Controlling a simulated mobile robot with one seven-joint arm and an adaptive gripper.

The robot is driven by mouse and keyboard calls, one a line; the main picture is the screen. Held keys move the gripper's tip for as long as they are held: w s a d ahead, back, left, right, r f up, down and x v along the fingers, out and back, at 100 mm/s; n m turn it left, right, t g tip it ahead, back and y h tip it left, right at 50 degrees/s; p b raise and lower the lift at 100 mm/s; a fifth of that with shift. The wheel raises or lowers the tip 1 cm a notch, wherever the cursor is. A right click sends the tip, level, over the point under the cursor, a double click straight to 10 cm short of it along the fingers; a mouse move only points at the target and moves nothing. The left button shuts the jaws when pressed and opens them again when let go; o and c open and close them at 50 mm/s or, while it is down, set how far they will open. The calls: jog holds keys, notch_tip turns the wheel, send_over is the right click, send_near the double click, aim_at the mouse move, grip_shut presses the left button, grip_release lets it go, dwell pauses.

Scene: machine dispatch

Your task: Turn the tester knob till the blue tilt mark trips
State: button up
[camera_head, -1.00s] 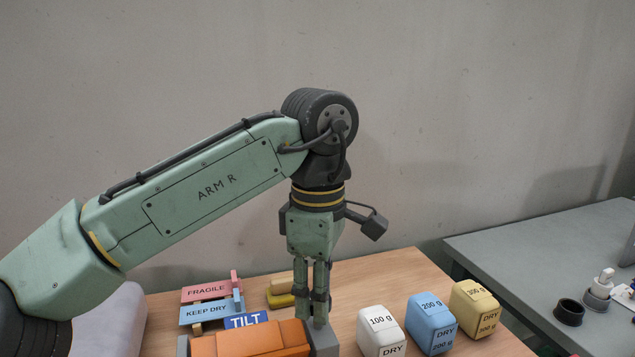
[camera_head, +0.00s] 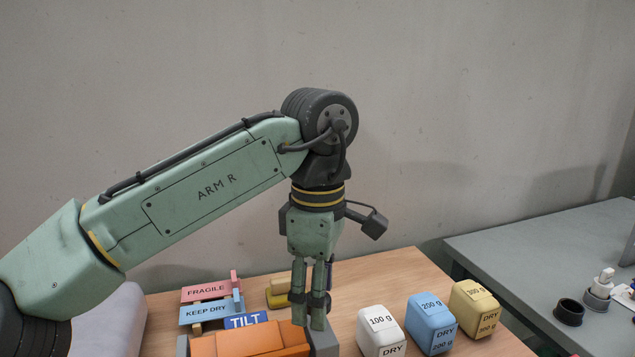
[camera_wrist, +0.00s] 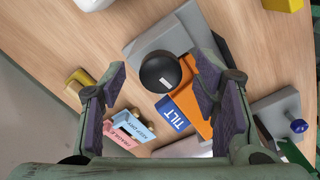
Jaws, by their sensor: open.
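The tester shows in the wrist view as a grey plate (camera_wrist: 140,42) with an orange body (camera_wrist: 190,88) and a round black knob (camera_wrist: 160,72). The blue TILT mark (camera_wrist: 178,112) lies beside the orange body; it also shows in the head view (camera_head: 245,320). My gripper (camera_wrist: 166,88) is open, one finger on each side of the knob in the wrist view. Whether a finger touches the knob I cannot tell. In the head view my gripper (camera_head: 308,322) points down at the right end of the orange body (camera_head: 263,340), and the knob is hidden.
A pink FRAGILE tag (camera_head: 206,290) and a light blue KEEP DRY tag (camera_head: 205,312) stand left of the gripper. White (camera_head: 380,332), blue (camera_head: 432,323) and yellow (camera_head: 475,308) weight blocks stand to the right. A grey table (camera_head: 540,240) lies beyond a gap.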

jog(key=shift+r, duration=2)
jog(key=shift+s, duration=0.1)
